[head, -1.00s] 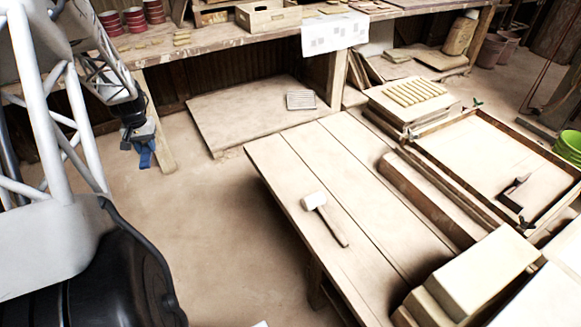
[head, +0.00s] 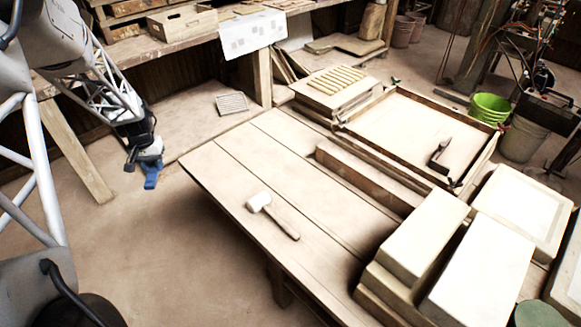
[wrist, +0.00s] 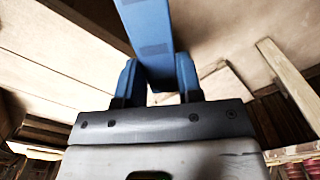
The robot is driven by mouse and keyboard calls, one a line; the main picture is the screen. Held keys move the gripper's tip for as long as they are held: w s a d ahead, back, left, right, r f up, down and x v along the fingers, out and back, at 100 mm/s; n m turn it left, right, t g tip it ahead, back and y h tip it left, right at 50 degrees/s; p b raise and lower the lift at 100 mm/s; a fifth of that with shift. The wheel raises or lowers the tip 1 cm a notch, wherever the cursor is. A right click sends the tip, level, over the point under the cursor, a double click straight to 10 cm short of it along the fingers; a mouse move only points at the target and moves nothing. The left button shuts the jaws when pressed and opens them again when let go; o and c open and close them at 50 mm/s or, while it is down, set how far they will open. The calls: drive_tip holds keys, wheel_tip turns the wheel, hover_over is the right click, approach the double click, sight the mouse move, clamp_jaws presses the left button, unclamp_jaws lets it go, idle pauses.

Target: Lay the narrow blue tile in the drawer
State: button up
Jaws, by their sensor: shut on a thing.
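My gripper (head: 151,168) hangs over the open floor at the left, apart from the wooden table (head: 240,150). In the wrist view my gripper (wrist: 160,85) has its two blue fingers closed on a narrow blue tile (wrist: 148,30). The tile sticks out beyond the fingertips toward the top of that view, and its far end is cut off. In the head view the tile (head: 151,182) is small and blends with the blue fingers. I do not make out a drawer in either view.
A mallet (head: 272,214) lies on the table. Stacked blocks (head: 425,240), a long beam (head: 365,180) and a framed tray (head: 345,124) with a hand plane (head: 439,155) crowd its right side. A workbench (head: 160,45) runs along the back. The floor around my gripper is clear.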

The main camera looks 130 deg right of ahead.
drive_tip(key=s+a+f+m, duration=0.2)
drive_tip(key=s+a, duration=0.6)
drive_tip(key=a, duration=0.2)
drive_tip(key=s+a+f+m, duration=0.1)
drive_tip(key=s+a+m, duration=0.2)
drive_tip(key=s+a, duration=0.6)
drive_tip(key=s+a+f+m, duration=0.2)
drive_tip(key=s+a, duration=0.7)
drive_tip(key=a, duration=0.1)
drive_tip(key=shift+s+a+f+m, duration=0.25)
drive_tip(key=shift+a+f+m, duration=0.05)
drive_tip(key=shift+a, duration=0.1)
drive_tip(key=s+a+m, duration=0.1)
drive_tip(key=a, duration=0.3)
drive_tip(key=s+a+f+m, duration=0.1)
drive_tip(key=a, duration=0.4)
drive_tip(key=s+a+f+m, duration=0.1)
drive_tip(key=s+a, duration=0.1)
drive_tip(key=a, duration=0.2)
drive_tip(key=shift+a, duration=0.4)
drive_tip(key=shift+s, duration=0.1)
drive_tip(key=s+d, duration=0.2)
drive_tip(key=s, duration=0.3)
drive_tip(key=s+d+f, duration=0.1)
drive_tip(key=s, duration=0.4)
drive_tip(key=s+d, duration=0.2)
drive_tip(key=s, duration=0.3)
drive_tip(key=shift+d+f, duration=0.25)
drive_tip(key=shift+d, duration=0.1)
